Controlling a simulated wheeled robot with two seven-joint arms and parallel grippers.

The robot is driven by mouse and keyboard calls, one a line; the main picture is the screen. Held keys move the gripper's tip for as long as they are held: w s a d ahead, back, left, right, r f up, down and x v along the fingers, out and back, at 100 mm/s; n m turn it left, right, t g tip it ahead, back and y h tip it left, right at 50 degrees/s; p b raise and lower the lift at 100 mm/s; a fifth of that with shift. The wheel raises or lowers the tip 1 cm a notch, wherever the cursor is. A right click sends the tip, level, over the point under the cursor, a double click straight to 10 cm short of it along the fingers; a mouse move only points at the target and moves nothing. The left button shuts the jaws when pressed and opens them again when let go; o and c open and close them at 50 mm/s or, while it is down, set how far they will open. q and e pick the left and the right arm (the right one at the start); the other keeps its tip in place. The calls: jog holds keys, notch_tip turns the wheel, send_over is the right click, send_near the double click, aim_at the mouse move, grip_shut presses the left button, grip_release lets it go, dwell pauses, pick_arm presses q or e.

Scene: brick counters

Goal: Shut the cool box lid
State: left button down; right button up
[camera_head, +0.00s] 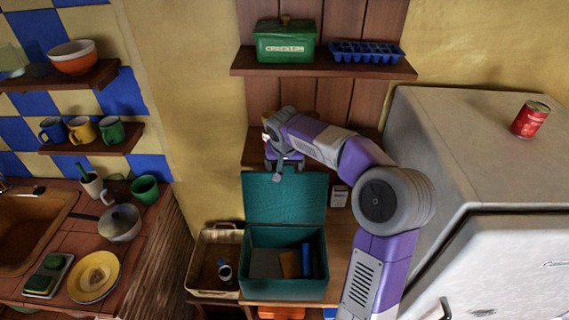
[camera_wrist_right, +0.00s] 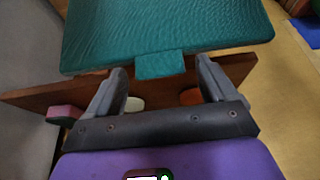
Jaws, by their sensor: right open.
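The teal cool box (camera_head: 245,275) stands on a wooden surface at the lower middle of the head view. Its lid (camera_head: 284,198) is open and stands up at the back of the box. Several items lie inside, among them a blue one and an orange-brown one. My right gripper (camera_head: 284,168) is above the lid's upper edge. In the right wrist view the gripper (camera_wrist_right: 160,72) is open, and the lid (camera_wrist_right: 165,25) fills the top with its small tab (camera_wrist_right: 160,64) between the fingertips. I cannot tell whether they touch. My left gripper is not in view.
A wooden crate (camera_head: 196,285) stands left of the cool box. A fridge (camera_head: 490,160) with a red can (camera_head: 530,119) on top is at the right. A shelf (camera_head: 325,66) with a green crackers tin (camera_head: 286,45) and a blue tray (camera_head: 366,52) is above my arm.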

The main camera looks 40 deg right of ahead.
jog(key=shift+s, duration=0.1)
jog(key=shift+c, duration=1.1)
jog(key=c, duration=1.3)
